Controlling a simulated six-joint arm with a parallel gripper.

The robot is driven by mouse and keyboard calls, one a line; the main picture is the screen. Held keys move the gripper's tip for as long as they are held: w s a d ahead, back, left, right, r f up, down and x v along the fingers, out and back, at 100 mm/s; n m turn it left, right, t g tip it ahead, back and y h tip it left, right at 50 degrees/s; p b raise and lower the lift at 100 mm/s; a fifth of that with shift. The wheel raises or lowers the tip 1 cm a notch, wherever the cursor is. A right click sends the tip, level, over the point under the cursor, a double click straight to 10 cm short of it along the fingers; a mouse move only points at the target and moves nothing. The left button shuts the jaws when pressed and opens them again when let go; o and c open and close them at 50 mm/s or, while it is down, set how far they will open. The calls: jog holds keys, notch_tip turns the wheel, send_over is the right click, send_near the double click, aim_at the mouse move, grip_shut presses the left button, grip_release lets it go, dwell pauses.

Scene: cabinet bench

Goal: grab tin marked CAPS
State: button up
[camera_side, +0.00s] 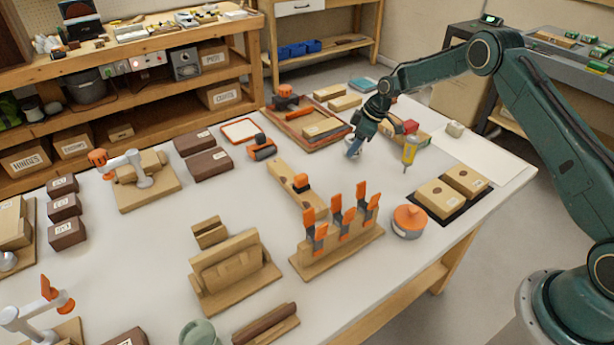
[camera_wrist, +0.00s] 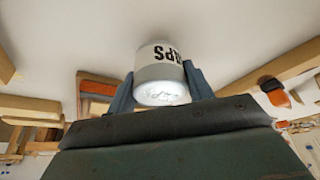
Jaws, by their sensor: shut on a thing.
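The white tin (camera_wrist: 161,60) fills the space between my fingers in the wrist view. Dark letters "APS" show on its side, upside down in the picture, and its shiny metallic end faces the camera. My gripper (camera_wrist: 160,82) is shut on it, one blue-grey finger on each side. In the side view my gripper (camera_side: 356,146) points down at the far right part of the white bench. The tin is mostly hidden behind the fingers there, and I cannot tell whether it touches the bench.
A yellow bottle (camera_side: 409,150) and a wooden block with a red piece (camera_side: 410,127) are close on the right. Orange-handled tools in a rack (camera_side: 340,245) stand nearer the front.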

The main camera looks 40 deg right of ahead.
aim_at(354, 139)
notch_tip(354, 139, up, 18)
dwell(0.5)
dwell(0.5)
